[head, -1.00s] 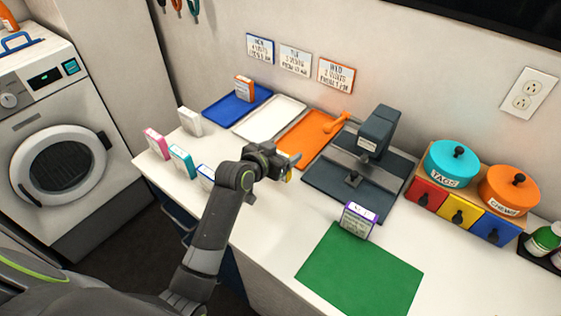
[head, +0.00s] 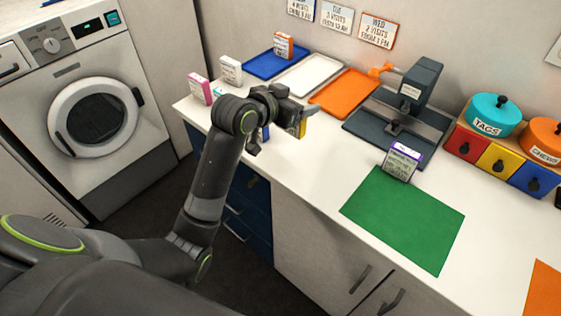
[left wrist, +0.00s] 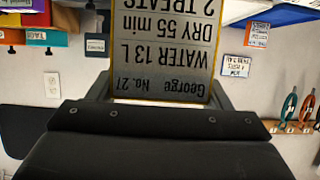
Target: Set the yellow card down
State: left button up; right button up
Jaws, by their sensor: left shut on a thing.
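My left gripper (head: 306,112) is shut on the yellow card (head: 301,127) over the white counter, in front of the white and orange trays. In the head view only a narrow yellow-edged part of the card shows. In the left wrist view the card (left wrist: 165,50) fills the upper middle, its print upside down: George No. 27, WATER 13 L, DRY 55 min, 2 TREATS. I cannot tell whether its lower edge touches the counter. My right gripper is not in view.
Pink (head: 199,88) and white (head: 231,70) cards stand left; a blue card (head: 264,133) is mostly hidden by my arm. A purple card (head: 402,161) stands behind the green mat (head: 405,220). Blue (head: 272,64), white (head: 308,75) and orange (head: 347,94) trays lie behind.

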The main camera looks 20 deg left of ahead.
pick_arm(q)
jog(key=f, duration=0.9)
jog(key=shift+w+f, duration=0.2)
jog(key=shift+f, duration=0.2)
jog(key=o, duration=1)
jog(key=shift+c, duration=0.2)
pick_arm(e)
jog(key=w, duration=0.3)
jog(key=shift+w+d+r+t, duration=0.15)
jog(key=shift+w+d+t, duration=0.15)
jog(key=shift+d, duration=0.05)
pick_arm(q)
jog(key=shift+r, duration=0.1)
jog(key=shift+s+r, duration=0.1)
jog(key=v, duration=1.1)
jog(key=shift+s+r, duration=0.2)
jog(key=shift+s, duration=0.15)
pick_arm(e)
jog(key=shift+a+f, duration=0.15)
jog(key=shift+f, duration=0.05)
